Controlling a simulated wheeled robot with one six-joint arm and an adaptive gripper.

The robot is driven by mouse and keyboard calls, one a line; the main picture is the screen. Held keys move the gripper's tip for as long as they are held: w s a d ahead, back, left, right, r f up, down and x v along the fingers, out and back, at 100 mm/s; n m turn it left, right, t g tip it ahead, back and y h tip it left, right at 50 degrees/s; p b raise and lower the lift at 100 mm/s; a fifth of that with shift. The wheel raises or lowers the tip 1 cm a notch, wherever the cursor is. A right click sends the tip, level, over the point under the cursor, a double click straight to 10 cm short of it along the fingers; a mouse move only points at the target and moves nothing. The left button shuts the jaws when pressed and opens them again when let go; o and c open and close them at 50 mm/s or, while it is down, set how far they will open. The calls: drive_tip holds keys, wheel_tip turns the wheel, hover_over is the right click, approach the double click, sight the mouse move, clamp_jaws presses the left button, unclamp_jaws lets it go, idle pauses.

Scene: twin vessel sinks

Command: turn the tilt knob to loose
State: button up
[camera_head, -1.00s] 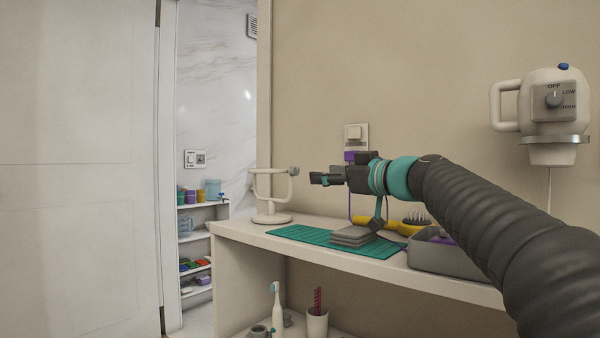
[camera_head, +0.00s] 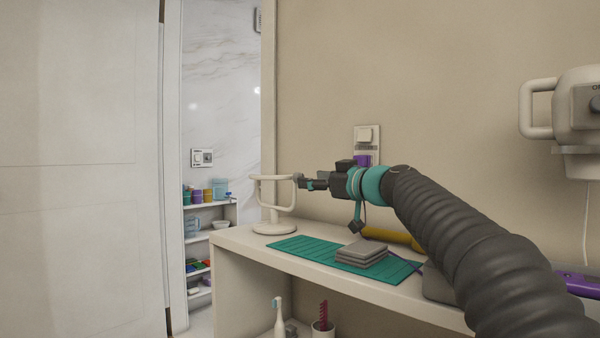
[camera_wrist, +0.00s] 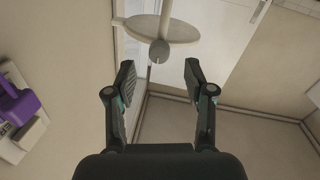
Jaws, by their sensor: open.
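The tilt knob (camera_head: 298,177) is a small grey round knob on the right side of a white stand (camera_head: 273,229) with a forked upper part. The stand is upright on the left end of the counter. My gripper (camera_head: 305,183) is right of the knob in the head view and partly overlaps it there. In the wrist view my gripper (camera_wrist: 159,72) is open and empty between its two dark fingers. The knob (camera_wrist: 158,51) lies just beyond the fingertips, roughly centred between them. I cannot tell any marking on the knob.
A green mat (camera_head: 305,250) with a stack of grey cloths (camera_head: 362,252) lies on the counter (camera_head: 250,245) below my arm. A wall switch (camera_head: 367,135) is behind the arm. A white door (camera_head: 80,160) stands at left.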

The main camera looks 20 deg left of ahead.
drive_tip(key=shift+p+x, duration=1.1)
drive_tip(key=shift+x, duration=1.85)
drive_tip(key=shift+d, duration=0.1)
clamp_jaws()
